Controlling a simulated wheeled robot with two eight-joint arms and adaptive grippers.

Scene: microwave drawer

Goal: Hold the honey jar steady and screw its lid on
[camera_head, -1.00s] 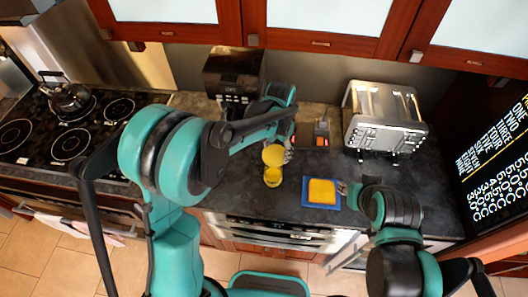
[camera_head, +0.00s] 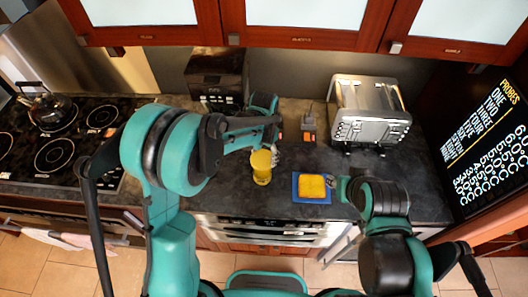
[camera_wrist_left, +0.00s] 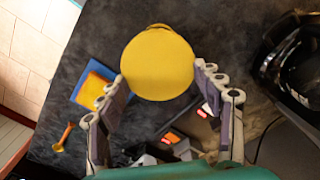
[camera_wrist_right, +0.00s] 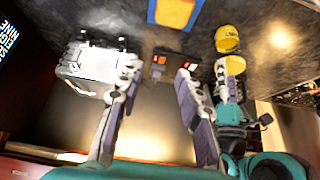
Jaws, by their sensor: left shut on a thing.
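The honey jar (camera_head: 262,176) stands upright on the dark counter; it also shows in the right wrist view (camera_wrist_right: 228,38), with a dark label. The round yellow lid (camera_head: 261,159) is over the jar's mouth, and I cannot tell whether it touches the rim. My left gripper (camera_head: 272,150) is shut on the lid; in the left wrist view the lid (camera_wrist_left: 158,62) sits between the fingers and hides the jar. My right gripper (camera_wrist_right: 157,70) is open and empty, its fingers well apart. In the head view it is right of the jar, beside the blue mat.
The blue mat (camera_head: 296,197) with a yellow square block (camera_head: 312,186) lies right of the jar. A toaster (camera_head: 370,110) and a black appliance (camera_head: 215,75) stand at the back. A stove with a kettle (camera_head: 45,108) is at left. The counter's front edge is close.

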